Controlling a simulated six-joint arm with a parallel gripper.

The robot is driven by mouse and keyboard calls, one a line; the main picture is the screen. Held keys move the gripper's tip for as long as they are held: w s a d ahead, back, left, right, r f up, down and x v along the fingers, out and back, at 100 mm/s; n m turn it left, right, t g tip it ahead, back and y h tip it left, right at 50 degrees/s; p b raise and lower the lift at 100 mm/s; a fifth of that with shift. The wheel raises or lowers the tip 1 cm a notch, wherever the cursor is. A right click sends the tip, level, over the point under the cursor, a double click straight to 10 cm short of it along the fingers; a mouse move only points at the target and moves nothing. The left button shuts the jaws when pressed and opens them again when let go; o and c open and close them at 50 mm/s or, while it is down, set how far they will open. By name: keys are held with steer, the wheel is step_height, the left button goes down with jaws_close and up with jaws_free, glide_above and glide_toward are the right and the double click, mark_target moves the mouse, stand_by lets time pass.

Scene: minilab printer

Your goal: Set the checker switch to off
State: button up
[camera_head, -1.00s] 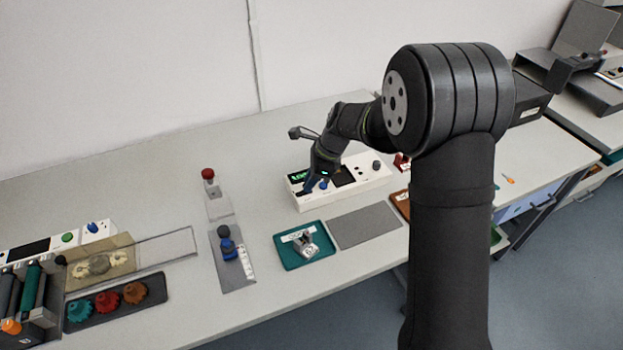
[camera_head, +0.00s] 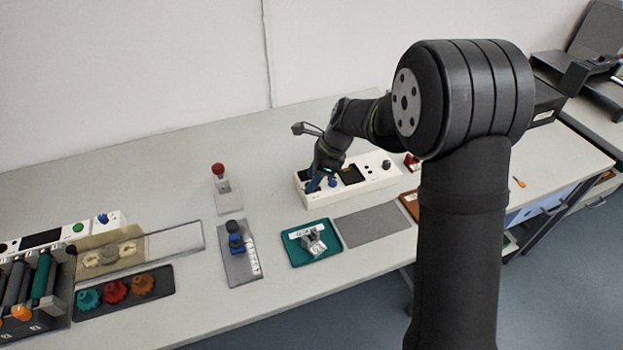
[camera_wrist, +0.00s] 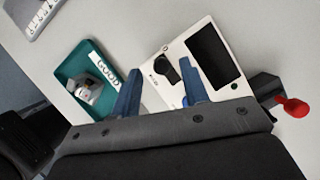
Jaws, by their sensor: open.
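The checker is a white box (camera_head: 375,186) on the bench in the head view. It also shows in the wrist view (camera_wrist: 235,92), with a dark screen (camera_wrist: 213,58) and a black knob-like switch (camera_wrist: 165,70). A blue button (camera_head: 332,183) sits on its front. My gripper (camera_head: 313,186) is over the checker's left end. In the wrist view my gripper (camera_wrist: 161,78) is open, its two blue fingers on either side of the black switch. I cannot tell whether they touch it. The switch's marked position is too small to read.
A teal tray (camera_head: 296,258) labelled GOOD holds a grey part in front of the checker. A grey mat (camera_head: 370,228) lies right of it. A red-knobbed lever (camera_head: 218,169) and a plate with a blue piece (camera_head: 236,243) stand left. Bare bench lies between.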

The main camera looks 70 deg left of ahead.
steer(key=v, duration=1.6)
steer(key=shift+r, duration=0.15)
steer(key=x, duration=1.7)
steer(key=shift+f, duration=0.35)
steer(key=shift+w, duration=0.55)
steer(key=shift+r, duration=0.1)
